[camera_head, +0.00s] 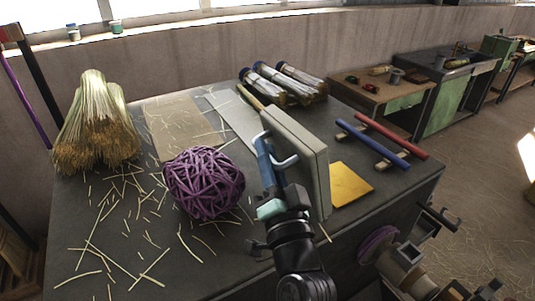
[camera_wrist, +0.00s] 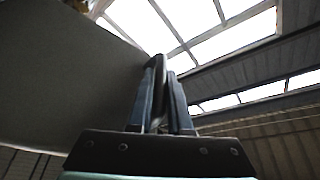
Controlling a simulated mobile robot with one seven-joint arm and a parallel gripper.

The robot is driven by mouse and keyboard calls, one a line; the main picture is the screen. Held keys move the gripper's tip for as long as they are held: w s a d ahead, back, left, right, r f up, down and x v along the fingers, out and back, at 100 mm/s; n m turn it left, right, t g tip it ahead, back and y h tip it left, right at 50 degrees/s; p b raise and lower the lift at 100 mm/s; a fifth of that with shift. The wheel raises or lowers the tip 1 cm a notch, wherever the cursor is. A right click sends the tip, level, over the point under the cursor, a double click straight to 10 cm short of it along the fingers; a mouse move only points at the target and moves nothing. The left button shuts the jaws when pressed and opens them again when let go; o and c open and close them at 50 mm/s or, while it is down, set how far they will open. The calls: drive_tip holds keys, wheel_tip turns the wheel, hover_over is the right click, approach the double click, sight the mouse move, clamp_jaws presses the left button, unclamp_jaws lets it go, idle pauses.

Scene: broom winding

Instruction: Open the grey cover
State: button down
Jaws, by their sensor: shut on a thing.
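The grey cover (camera_head: 312,165) stands upright on the dark workbench, a thick pale slab seen edge-on. A light bent handle (camera_head: 287,161) sticks out from its left face. My gripper (camera_head: 263,146) is at that face, with its blue fingers shut on the handle. In the wrist view, my gripper (camera_wrist: 160,75) has its fingers close together around a dark bar, the handle (camera_wrist: 157,64). The cover's flat grey face (camera_wrist: 65,75) fills the left of that view. The cover's lower edge and hinge side are partly hidden by my arm.
A purple twine ball (camera_head: 204,183) sits left of my arm amid loose straw. A yellow pad (camera_head: 350,184) lies right of the cover. Red (camera_head: 391,136) and blue (camera_head: 372,144) rods lie beyond it. Bundled straw (camera_head: 97,130) stands back left; wrapped bundles (camera_head: 275,85) lie behind.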

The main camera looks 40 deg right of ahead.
sight(286, 144)
drive_tip(key=shift+s+d+r+m+p, duration=0.1)
drive_tip(key=shift+d+r+m+p, duration=0.3)
drive_tip(key=shift+p, duration=0.35)
drive_tip(key=shift+s+d+r+m+g+h, duration=0.1)
drive_tip(key=shift+d+m+g+h, duration=0.1)
drive_tip(key=shift+d, duration=0.25)
drive_tip(key=shift+s+d+r+m+g+h, duration=0.1)
drive_tip(key=shift+d+m, duration=0.1)
drive_tip(key=shift+d, duration=0.2)
drive_tip(key=shift+s+d+r, duration=0.15)
drive_tip(key=shift+d+r, duration=0.1)
drive_tip(key=shift+d, duration=0.25)
drive_tip(key=c, duration=0.8)
unclamp_jaws()
drive_tip(key=shift+c, duration=0.2)
